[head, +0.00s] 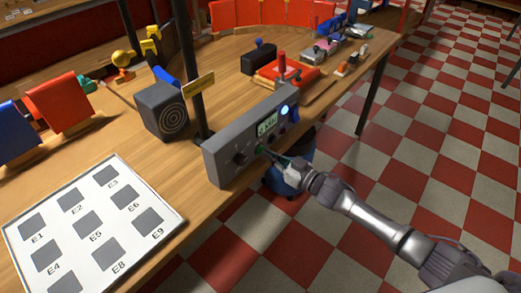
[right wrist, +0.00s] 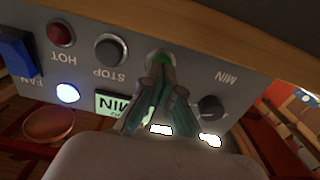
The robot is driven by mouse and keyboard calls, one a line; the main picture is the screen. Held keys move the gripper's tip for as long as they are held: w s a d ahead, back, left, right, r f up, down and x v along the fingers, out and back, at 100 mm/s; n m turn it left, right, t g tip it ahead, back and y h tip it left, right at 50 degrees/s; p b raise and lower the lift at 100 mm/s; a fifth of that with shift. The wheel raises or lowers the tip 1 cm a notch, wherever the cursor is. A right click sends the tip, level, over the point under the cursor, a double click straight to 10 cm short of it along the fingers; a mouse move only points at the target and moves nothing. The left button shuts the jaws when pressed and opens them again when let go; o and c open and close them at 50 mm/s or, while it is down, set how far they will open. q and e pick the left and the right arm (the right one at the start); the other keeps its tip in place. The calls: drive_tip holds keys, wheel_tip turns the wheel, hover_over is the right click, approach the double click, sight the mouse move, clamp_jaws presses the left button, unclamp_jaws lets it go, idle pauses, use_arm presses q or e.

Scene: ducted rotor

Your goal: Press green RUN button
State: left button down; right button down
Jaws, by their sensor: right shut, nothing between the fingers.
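The grey control box (head: 221,163) stands at the table's right edge. In the right wrist view its panel (right wrist: 200,72) appears upside down. The green button (right wrist: 160,55) shows just beyond my fingertips, partly hidden by them; its RUN label cannot be seen. My right gripper (head: 264,152) is shut and empty, with its tips at the box's front face. In the right wrist view the closed fingertips (right wrist: 159,68) overlap the button's lower edge and seem to be at or very near it; contact cannot be told for sure. My left gripper is not in view.
Beside the green button are a dark STOP button (right wrist: 111,50), a red HOT lamp (right wrist: 61,33), a blue FAN switch (right wrist: 18,50) and a dark knob (right wrist: 211,107). A lit display (head: 267,125) and blue-white light (head: 285,109) show. A white E-labelled board (head: 130,226) lies left.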

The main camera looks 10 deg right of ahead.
drive_tip(key=shift+w+a, duration=0.3)
drive_tip(key=shift+w, duration=0.15)
idle(1.1)
drive_tip(key=p+v, duration=0.2)
drive_tip(key=v, duration=0.5)
drive_tip(key=shift+p, duration=0.4)
idle(0.7)
